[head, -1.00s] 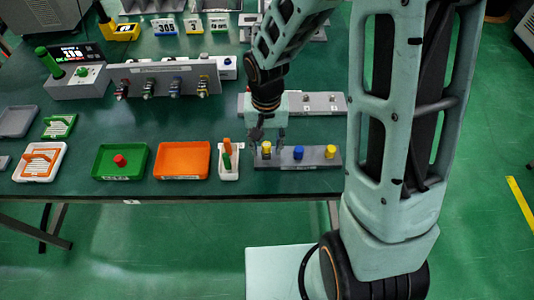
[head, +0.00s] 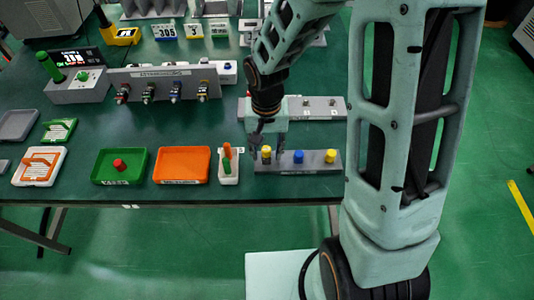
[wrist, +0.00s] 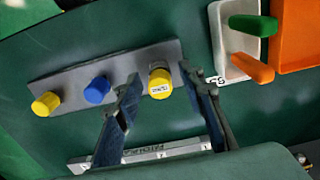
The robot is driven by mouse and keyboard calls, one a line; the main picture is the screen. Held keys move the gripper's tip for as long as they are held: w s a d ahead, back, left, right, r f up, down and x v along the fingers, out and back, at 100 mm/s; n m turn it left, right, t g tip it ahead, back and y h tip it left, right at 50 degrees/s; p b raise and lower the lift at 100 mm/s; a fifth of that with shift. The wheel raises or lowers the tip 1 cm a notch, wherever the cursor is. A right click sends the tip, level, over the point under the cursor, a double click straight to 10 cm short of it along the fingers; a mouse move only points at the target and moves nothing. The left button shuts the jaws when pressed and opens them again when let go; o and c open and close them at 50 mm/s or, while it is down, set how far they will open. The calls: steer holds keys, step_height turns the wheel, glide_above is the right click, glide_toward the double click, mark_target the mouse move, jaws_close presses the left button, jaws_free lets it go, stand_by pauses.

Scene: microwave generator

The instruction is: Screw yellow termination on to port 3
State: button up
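A yellow termination (head: 266,153) with a white label stands at the left end of a grey holder bar (head: 318,166). It also shows in the wrist view (wrist: 159,84). My gripper (head: 267,148) is open above and around this termination. In the wrist view its two fingers (wrist: 160,74) stand to either side of the termination with gaps. A blue termination (head: 298,156) and a second yellow one (head: 330,156) stand on the same bar. A grey upright panel (head: 160,80) carries a row of coloured connectors; I cannot read which is port 3.
A small white tray (head: 229,178) with green and orange pieces stands close left of the holder. An orange tray (head: 181,166) and a green tray (head: 121,178) with a red part lie further left. Another grey bar (head: 326,114) lies behind my gripper.

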mark_target(267, 149)
stand_by(0.4)
jaws_close()
steer(key=shift+r, duration=0.15)
steer(key=shift+r+p, duration=2.25)
steer(key=shift+r, duration=0.65)
steer(key=shift+w, duration=0.1)
